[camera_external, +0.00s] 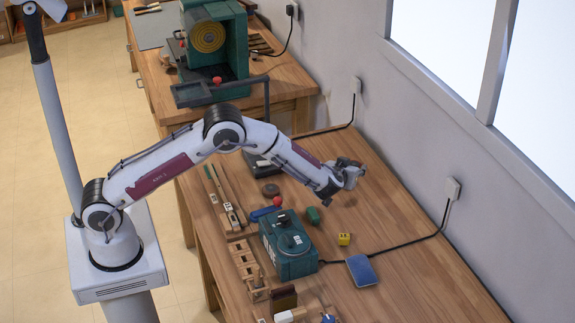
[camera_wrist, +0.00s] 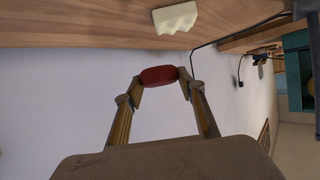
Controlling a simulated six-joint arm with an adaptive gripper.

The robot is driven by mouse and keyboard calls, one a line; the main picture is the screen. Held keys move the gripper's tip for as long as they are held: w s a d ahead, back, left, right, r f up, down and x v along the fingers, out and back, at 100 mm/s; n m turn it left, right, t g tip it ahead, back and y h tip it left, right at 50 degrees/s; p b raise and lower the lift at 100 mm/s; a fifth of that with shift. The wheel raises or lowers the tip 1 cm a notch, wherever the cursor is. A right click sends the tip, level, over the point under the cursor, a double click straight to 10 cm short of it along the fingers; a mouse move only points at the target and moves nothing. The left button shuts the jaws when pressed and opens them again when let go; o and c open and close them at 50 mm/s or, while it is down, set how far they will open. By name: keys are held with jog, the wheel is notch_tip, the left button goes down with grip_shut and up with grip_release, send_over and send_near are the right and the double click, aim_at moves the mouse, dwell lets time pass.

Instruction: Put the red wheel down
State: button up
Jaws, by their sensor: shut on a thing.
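The red wheel (camera_wrist: 158,75) shows in the wrist view as a dark red, rounded piece seen edge-on. It sits between the two fingertips of my gripper (camera_wrist: 160,80), which is shut on it. In the external view my gripper (camera_external: 350,173) is above the right part of the wooden bench (camera_external: 408,262), clear of the surface and near the wall. The wheel cannot be made out in that view. In the wrist view the bench (camera_wrist: 75,22) lies across the top, apart from the wheel.
A green machine (camera_external: 289,246), a yellow block (camera_external: 344,239), a blue pad (camera_external: 361,270) and a green piece (camera_external: 313,215) stand on the bench. A black cable (camera_external: 400,245) runs to the wall. A cream block (camera_wrist: 176,18) shows in the wrist view. The bench's right part is mostly bare.

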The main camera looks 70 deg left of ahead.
jog(key=a+r+n+g+y, duration=0.1)
jog(key=a+n, duration=0.1)
jog(key=a, duration=2.3)
jog(key=shift+s+g+y, duration=0.2)
jog(key=shift+g+y, duration=0.1)
jog(key=shift+g, duration=0.1)
send_over(318, 153)
jog(key=shift+d+f, duration=0.1)
jog(key=shift+f, duration=3.05)
jog(key=shift+f, duration=1.85)
jog(key=shift+f, duration=0.15)
